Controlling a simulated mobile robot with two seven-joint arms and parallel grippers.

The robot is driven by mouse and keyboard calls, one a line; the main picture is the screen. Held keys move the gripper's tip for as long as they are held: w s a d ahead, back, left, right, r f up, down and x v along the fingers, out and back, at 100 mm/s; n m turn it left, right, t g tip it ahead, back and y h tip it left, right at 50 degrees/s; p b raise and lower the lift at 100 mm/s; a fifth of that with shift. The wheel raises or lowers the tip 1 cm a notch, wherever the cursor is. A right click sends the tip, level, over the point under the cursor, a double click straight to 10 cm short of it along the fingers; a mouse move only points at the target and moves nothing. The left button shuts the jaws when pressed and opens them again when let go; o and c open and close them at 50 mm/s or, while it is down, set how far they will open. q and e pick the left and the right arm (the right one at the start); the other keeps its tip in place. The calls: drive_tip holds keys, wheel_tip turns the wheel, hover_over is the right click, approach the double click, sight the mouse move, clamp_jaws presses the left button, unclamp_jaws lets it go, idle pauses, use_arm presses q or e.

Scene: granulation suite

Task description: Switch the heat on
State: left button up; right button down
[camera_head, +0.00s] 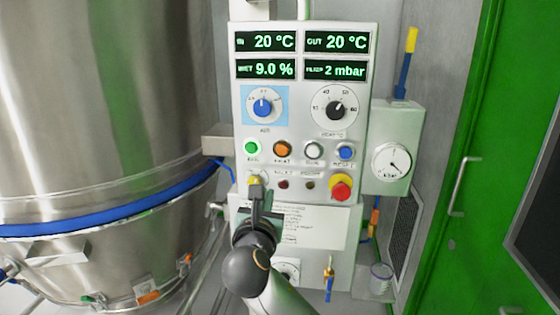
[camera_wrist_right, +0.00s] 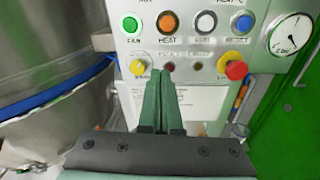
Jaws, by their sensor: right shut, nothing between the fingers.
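The control panel (camera_head: 304,120) is a pale box with green-lit displays reading 20 °C in, 20 °C out, 9.0 % and 2 mbar. The orange HEAT button (camera_head: 282,148) sits in a row of round buttons, between a green one and a white one. It also shows in the right wrist view (camera_wrist_right: 168,21). My right gripper (camera_head: 257,192) is shut and empty, below and a little left of the orange button, near the panel's lower part. In the right wrist view its fingertips (camera_wrist_right: 164,76) point up at the panel, below the orange button. My left gripper is not in view.
A blue dial (camera_head: 262,107) and a black dial (camera_head: 335,110) sit above the buttons. A red emergency knob (camera_head: 340,187) is at lower right. A steel vessel (camera_head: 95,110) fills the left; a round gauge (camera_head: 391,161) is right of the panel.

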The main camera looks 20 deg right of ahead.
sight(282, 150)
drive_tip(key=r, duration=0.1)
drive_tip(key=r+h, duration=0.1)
drive_tip(key=r, duration=0.1)
drive_tip(key=shift+s+d+r+n+h, duration=0.25)
drive_tip(key=shift+d+r+n+h, duration=0.05)
drive_tip(key=shift+r+n, duration=0.1)
drive_tip(key=p+x, duration=0.1)
drive_tip(key=x, duration=1.3)
drive_tip(key=shift+w+a+f, duration=0.1)
